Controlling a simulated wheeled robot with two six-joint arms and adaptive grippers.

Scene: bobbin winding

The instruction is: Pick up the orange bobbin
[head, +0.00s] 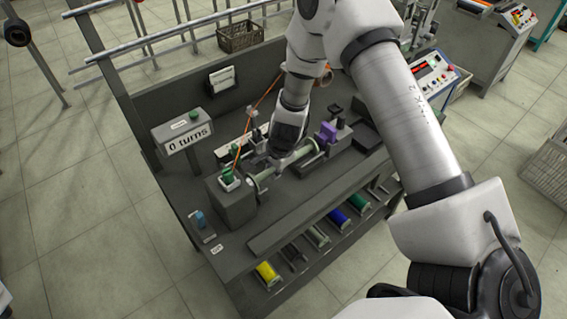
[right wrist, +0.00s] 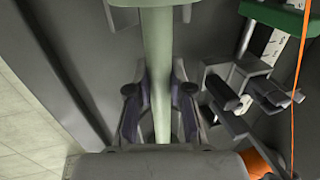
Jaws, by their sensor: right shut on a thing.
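My right gripper (head: 276,162) is over the winding bench, its fingers shut on a pale green bobbin (head: 265,178). In the right wrist view the bobbin (right wrist: 158,45) runs lengthwise between the two fingers (right wrist: 160,105). The bobbin lies across the winder, between the grey block at left and the purple part (head: 327,132) at right; I cannot tell whether it touches either. No fully orange bobbin shows clearly. An orange round thing (right wrist: 262,163) is partly hidden at the bottom of the right wrist view. My left gripper is not in view.
An orange thread (head: 249,132) runs down to a green-topped guide on the grey block (head: 232,205). A sign (head: 188,138) reads "0 turns". Yellow (head: 267,273), grey, blue (head: 340,217) and green (head: 358,201) bobbins lie in the front rack. A wire basket (head: 241,37) stands behind.

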